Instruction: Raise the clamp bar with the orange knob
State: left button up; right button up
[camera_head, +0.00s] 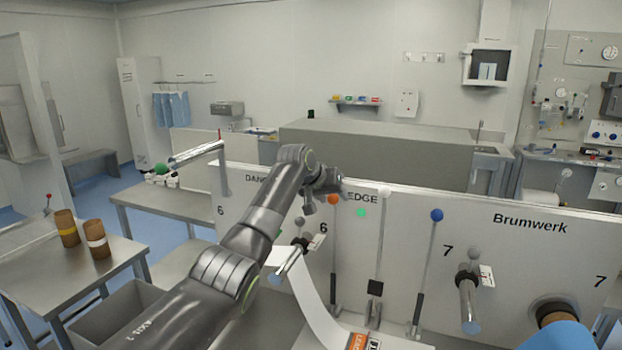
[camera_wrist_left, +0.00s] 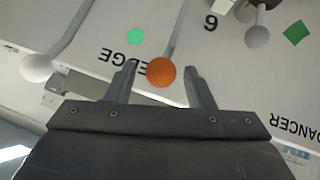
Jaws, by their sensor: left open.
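In the left wrist view the orange knob (camera_wrist_left: 161,72) sits between the two open fingers of my left gripper (camera_wrist_left: 163,82), with gaps on both sides. Its grey lever (camera_wrist_left: 178,35) runs away from the gripper. The clamp bar itself cannot be made out for certain. My right gripper is not in view.
A white-knobbed lever (camera_head: 384,192) and a blue-knobbed lever (camera_head: 436,215) stand to the right of the orange one. A roller (camera_head: 289,262) sticks out to the left. A white web (camera_head: 312,290) hangs below. A steel table (camera_head: 70,268) with brown rolls stands at left.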

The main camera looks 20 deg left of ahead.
pick_arm(q)
jog(key=b+v, duration=0.7)
jog(key=v, duration=0.8)
jog(key=shift+s+d+r, duration=0.1)
